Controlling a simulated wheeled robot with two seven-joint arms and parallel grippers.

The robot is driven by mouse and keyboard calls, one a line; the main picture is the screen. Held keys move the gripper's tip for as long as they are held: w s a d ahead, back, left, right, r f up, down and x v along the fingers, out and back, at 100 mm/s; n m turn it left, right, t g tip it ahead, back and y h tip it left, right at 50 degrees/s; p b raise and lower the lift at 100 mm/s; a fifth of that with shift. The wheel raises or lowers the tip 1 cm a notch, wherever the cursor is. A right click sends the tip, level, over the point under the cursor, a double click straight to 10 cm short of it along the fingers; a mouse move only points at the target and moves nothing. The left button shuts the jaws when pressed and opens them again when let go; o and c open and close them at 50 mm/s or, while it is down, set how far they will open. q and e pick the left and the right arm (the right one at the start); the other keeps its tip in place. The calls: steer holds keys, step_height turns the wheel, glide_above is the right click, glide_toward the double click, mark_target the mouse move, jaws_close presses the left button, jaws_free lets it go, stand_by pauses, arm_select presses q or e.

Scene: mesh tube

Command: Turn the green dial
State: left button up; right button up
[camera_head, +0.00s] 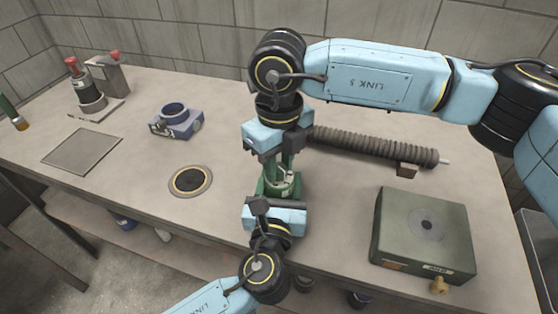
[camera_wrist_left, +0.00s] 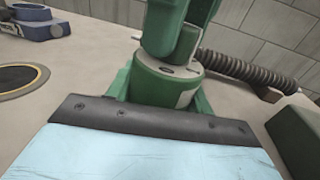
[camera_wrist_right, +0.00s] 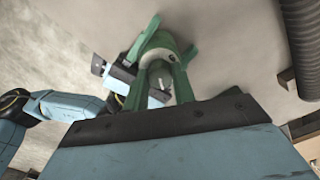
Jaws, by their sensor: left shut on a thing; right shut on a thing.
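The green dial (camera_head: 279,183) is a short upright green cylinder with a pale grey top, standing near the table's front edge. It shows best in the left wrist view (camera_wrist_left: 166,84), with a pale label on its side. My left gripper (camera_head: 278,192) comes from the front, its green fingers shut around the lower body. My right gripper (camera_head: 283,162) comes down from above, its green fingers shut at the top of the dial. The fingers hide much of the dial's top.
A ribbed tube (camera_head: 375,146) lies behind and to the right. A dark green box (camera_head: 425,230) stands at the right. A blue ring mount (camera_head: 176,120), a round plate (camera_head: 190,181) and a flat square plate (camera_head: 82,151) are at the left. The table between these is clear.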

mark_target(279, 167)
arm_select(q)
steer(key=shift+f, duration=0.1)
arm_select(e)
steer(key=shift+r, duration=0.1)
steer(key=o, duration=1)
step_height(279, 167, up, 12)
arm_select(q)
steer(key=o, duration=1.1)
steer(key=shift+o, duration=0.2)
steer(key=shift+s, duration=0.1)
